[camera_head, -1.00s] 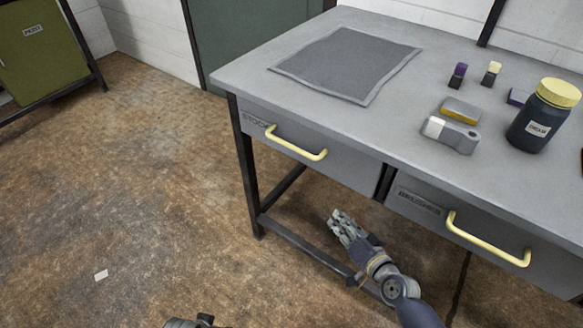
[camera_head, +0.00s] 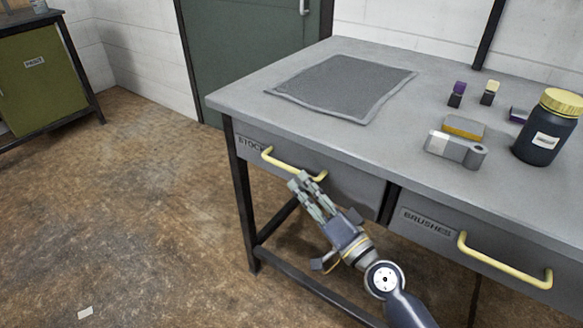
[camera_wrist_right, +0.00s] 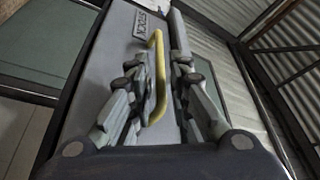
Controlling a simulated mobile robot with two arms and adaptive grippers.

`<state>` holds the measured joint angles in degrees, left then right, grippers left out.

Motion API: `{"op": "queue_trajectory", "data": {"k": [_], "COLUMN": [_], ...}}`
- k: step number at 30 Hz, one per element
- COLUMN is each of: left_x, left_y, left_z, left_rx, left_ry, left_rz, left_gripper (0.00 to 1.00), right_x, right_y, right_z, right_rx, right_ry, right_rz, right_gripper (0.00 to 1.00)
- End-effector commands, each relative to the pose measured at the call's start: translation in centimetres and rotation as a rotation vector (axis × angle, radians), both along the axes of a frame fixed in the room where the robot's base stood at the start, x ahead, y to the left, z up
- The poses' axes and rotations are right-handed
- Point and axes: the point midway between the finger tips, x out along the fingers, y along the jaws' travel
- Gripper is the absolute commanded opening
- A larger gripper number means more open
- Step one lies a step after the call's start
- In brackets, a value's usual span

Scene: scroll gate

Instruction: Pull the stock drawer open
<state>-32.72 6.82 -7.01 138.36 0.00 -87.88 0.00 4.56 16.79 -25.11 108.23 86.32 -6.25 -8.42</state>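The stock drawer (camera_head: 345,183) is a grey drawer front marked STOCK, at the left under the grey table, and it looks shut. Its yellow bar handle (camera_head: 280,163) runs along the front. My right gripper (camera_head: 302,187) is at the right half of this handle and hides part of it. In the right wrist view the handle (camera_wrist_right: 159,65) shows between the two spread fingers of the gripper (camera_wrist_right: 160,85), nearer the left one; whether either touches it I cannot tell. My left gripper is out of view.
A second drawer (camera_head: 425,240) marked BRUSHES, with its own yellow handle (camera_head: 505,263), is to the right. On the tabletop (camera_head: 240,98) are a grey mat (camera_head: 345,85), a dark jar (camera_head: 540,140) and small items. Open floor (camera_head: 140,200) lies left of the table.

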Motion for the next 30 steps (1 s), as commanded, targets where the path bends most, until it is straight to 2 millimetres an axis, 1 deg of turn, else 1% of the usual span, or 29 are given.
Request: {"op": "queue_trajectory", "data": {"k": [1, 6, 10, 15, 22, 23, 24, 25, 30], "left_x": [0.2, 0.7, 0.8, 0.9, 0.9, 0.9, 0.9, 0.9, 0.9], "left_y": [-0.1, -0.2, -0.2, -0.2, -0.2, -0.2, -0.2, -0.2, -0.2], "left_z": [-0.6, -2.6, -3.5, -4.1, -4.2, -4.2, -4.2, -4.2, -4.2], "left_rx": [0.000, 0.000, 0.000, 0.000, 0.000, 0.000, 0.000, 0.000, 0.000], "left_ry": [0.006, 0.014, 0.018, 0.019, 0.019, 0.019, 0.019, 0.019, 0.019], "left_rz": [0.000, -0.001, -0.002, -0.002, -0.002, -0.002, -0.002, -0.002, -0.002], "left_gripper": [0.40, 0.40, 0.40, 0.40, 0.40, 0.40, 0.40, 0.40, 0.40], "right_x": [0.7, 2.4, 3.6, 4.1, 4.2, 4.2, 4.2, 4.2, 4.2], "right_y": [0.4, 1.7, 2.5, 2.9, 2.9, 2.9, 2.9, 2.9, 2.9], "right_z": [0.4, 0.8, 1.0, 1.0, 1.0, 1.0, 1.0, 1.0, 1.0], "right_rx": [0.002, 0.002, 0.000, 0.000, 0.000, 0.000, 0.000, 0.000, -0.001], "right_ry": [-0.001, -0.001, 0.001, 0.001, 0.001, 0.001, 0.001, 0.001, 0.000], "right_rz": [-0.001, 0.000, 0.000, -0.001, -0.001, -0.001, -0.001, -0.001, -0.001], "right_gripper": [0.18, 0.18, 0.18, 0.18, 0.18, 0.14, 0.05, 0.00, 0.00]}}
